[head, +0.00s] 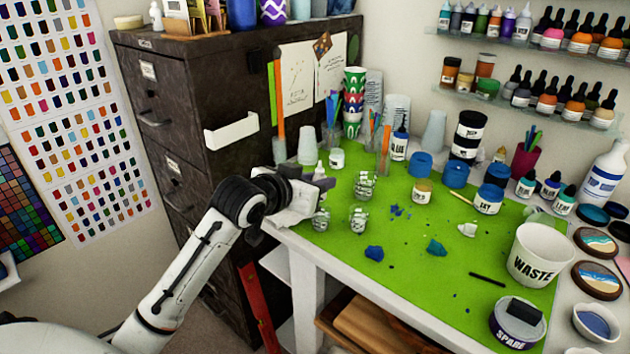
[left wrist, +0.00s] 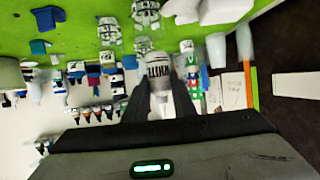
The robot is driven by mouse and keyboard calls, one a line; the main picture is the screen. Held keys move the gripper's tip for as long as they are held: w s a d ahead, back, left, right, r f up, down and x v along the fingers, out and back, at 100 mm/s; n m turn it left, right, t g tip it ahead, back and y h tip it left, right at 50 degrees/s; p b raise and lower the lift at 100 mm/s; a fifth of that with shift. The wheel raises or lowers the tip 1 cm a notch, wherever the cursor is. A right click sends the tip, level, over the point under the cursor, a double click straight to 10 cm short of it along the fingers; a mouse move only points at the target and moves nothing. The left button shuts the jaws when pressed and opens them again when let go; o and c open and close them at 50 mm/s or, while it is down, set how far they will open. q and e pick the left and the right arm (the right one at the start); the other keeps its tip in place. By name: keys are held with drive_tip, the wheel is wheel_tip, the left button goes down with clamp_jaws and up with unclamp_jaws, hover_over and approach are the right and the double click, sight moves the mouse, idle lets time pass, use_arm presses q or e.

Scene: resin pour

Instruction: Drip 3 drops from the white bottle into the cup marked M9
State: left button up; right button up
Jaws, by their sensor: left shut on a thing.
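My left gripper (head: 318,184) is shut on the white bottle (head: 320,168), near the mat's left edge. In the left wrist view the bottle (left wrist: 160,78) stands between the dark fingers (left wrist: 160,102), its label partly readable as WHITE. Three small clear cups with dark markings stand near the gripper: a back cup (head: 364,186), a front cup (head: 358,220) and a left cup (head: 321,220) just below the gripper. I cannot read which is M9. Cups also show in the left wrist view (left wrist: 110,31). No falling drop is visible. My right gripper is out of view.
The green mat (head: 400,270) carries blue and white blobs and a dark stick. A WASTE tub (head: 540,256) and SPARE tub (head: 517,325) stand at the right. Jars, bottles and stacked cups (head: 354,100) line the back. A dark cabinet (head: 190,110) stands left of the table.

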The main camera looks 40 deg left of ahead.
use_arm(q)
drive_tip(key=shift+w+a+f, duration=0.1)
drive_tip(key=shift+a+f, duration=0.3)
drive_tip(key=shift+a, duration=0.45)
drive_tip(key=f+m+t+y+b, duration=0.1)
drive_tip(key=m+b, duration=0.2)
drive_tip(key=m, duration=0.1)
drive_tip(key=a+f+m+t+y+b, duration=0.1)
drive_tip(key=f+m+t+y+b, duration=0.1)
drive_tip(key=m+b, duration=0.1)
drive_tip(key=a+f+m+t+y+b, duration=0.1)
drive_tip(key=m+y+b, duration=0.1)
drive_tip(key=m+b, duration=0.2)
drive_tip(key=shift+w+a+f+m+t, duration=0.15)
drive_tip(key=shift+m+t, duration=0.25)
drive_tip(key=shift+m, duration=0.7)
drive_tip(key=shift+a+f+m+b, duration=0.1)
drive_tip(key=shift+f+m+b, duration=0.05)
drive_tip(key=shift+m+b, duration=0.4)
drive_tip(key=shift+r+m+t, duration=0.3)
drive_tip(key=shift+r+m, duration=0.05)
drive_tip(key=shift+r, duration=0.25)
drive_tip(key=shift+m+t+b, duration=0.4)
drive_tip(key=shift+m, duration=0.3)
drive_tip(key=shift+r, duration=0.25)
